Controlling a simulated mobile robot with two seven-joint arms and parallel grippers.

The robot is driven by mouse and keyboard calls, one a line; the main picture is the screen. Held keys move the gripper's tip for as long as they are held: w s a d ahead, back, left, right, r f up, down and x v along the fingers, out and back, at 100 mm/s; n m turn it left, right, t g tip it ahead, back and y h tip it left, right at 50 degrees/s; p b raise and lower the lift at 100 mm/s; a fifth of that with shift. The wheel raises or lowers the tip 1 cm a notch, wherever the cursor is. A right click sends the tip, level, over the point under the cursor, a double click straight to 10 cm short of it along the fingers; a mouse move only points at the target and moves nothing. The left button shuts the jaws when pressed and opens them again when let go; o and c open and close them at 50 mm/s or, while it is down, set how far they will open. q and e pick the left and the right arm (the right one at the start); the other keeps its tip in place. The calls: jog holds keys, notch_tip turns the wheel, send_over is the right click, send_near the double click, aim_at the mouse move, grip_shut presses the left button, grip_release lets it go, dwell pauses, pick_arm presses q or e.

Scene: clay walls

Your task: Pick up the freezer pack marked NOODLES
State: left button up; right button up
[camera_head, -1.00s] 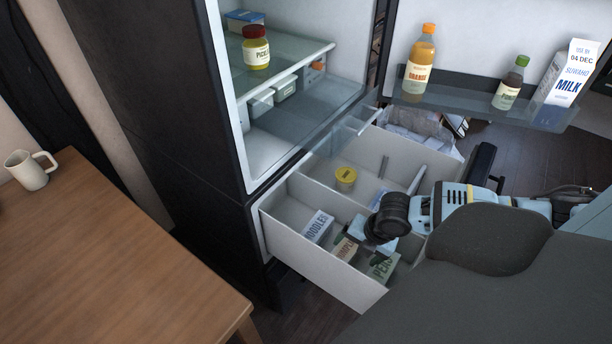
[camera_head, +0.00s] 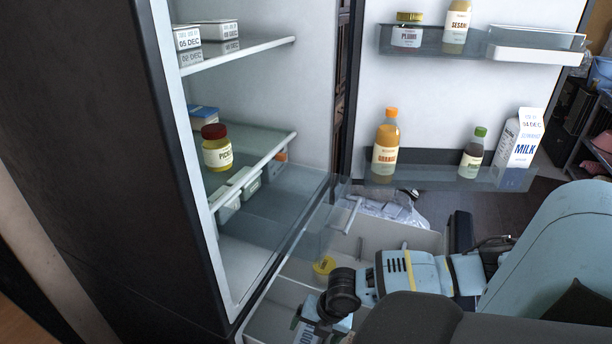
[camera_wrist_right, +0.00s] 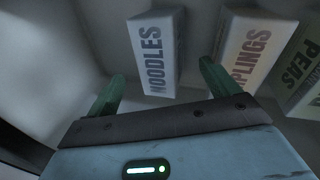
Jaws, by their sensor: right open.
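The NOODLES pack, a white box with dark lettering, lies in the open freezer drawer. In the right wrist view the pack (camera_wrist_right: 155,52) is ahead of my right gripper (camera_wrist_right: 162,84), its near end between the lines of the two green fingers. The fingers are open, with nothing visibly clamped. In the head view the pack (camera_head: 304,331) shows only partly at the bottom edge, beside my right gripper (camera_head: 331,327), which is partly hidden by its wrist. My left gripper is not in view.
In the wrist view a pack reading PLINGS (camera_wrist_right: 247,45) sits close right of the noodles, with a PEAS pack (camera_wrist_right: 302,72) beyond. Glass shelves and the open door with a milk carton (camera_head: 521,146) are above.

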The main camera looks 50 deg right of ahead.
aim_at(311, 338)
jog(key=shift+b+x, duration=0.55)
jog(key=shift+x, duration=2.3)
jog(key=shift+c, duration=0.4)
grip_shut()
